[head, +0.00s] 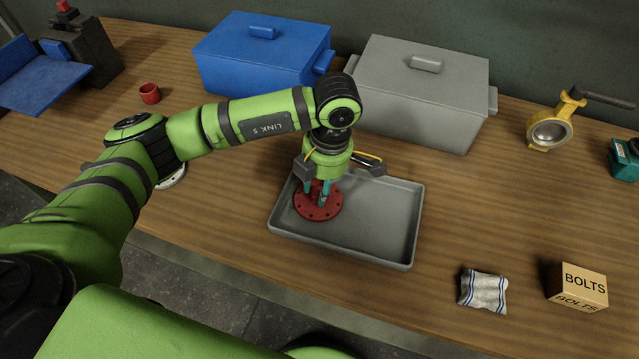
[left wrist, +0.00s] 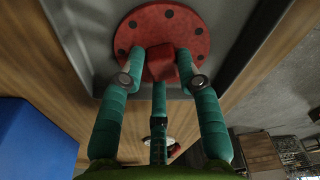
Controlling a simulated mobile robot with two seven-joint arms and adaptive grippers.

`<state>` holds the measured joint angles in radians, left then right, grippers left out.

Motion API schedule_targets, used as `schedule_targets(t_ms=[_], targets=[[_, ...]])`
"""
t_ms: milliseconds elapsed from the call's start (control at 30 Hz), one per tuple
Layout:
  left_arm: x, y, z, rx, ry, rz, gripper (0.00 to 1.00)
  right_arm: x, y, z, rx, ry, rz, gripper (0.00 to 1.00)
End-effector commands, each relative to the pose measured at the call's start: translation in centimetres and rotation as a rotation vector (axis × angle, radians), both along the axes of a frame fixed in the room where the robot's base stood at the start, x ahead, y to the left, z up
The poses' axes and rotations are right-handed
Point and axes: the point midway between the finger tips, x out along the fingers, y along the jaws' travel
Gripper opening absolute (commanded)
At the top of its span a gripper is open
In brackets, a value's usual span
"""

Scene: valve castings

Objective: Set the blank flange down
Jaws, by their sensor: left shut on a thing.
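The blank flange (head: 318,206) is a red round disc with bolt holes around its rim. In the head view it is in the left part of the grey tray (head: 388,255), low over or on its floor; I cannot tell if it touches. My left gripper (head: 322,187) points down over it. In the left wrist view the teal fingers (left wrist: 160,80) are shut on the square red boss at the middle of the flange (left wrist: 165,25). The flange looks level. My right gripper is not in view.
A blue lidded box (head: 262,62) and a grey lidded box (head: 420,95) stand behind the tray. A red cup (head: 149,93) is at left. A folded cloth (head: 483,290) and a bolts box (head: 578,287) are at front right. A yellow valve (head: 550,130) lies at right. The tray's right half is empty.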

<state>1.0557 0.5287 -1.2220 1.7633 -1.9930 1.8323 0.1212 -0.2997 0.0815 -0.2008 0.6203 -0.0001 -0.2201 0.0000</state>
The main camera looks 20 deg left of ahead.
Motion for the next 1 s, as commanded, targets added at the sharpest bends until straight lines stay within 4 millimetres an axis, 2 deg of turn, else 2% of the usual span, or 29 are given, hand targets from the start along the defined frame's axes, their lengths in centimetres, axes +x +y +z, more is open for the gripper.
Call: schedule_targets(t_ms=[233,267,300,333,600,733,867,1000], targets=[[0.1,0.0,-0.2,-0.001,-0.003,0.000,0.00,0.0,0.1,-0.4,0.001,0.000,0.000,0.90],[0.1,0.0,-0.2,-0.001,-0.003,0.000,0.38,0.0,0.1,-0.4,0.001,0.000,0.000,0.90],[0.1,0.0,-0.1,-0.001,-0.003,0.000,0.54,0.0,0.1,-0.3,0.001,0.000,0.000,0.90],[0.1,0.0,-0.1,-0.001,-0.003,0.000,0.62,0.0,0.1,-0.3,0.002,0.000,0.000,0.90],[-0.1,0.0,-0.4,0.001,0.002,0.000,0.62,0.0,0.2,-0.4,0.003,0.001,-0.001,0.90],[0.0,0.0,0.1,0.001,-0.001,0.000,0.62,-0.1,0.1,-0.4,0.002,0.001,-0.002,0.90],[0.2,-0.3,1.9,-0.001,-0.004,-0.001,0.62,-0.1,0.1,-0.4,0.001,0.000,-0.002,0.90],[0.4,-0.6,4.9,-0.002,-0.007,-0.002,0.62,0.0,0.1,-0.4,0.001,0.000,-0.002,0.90]])
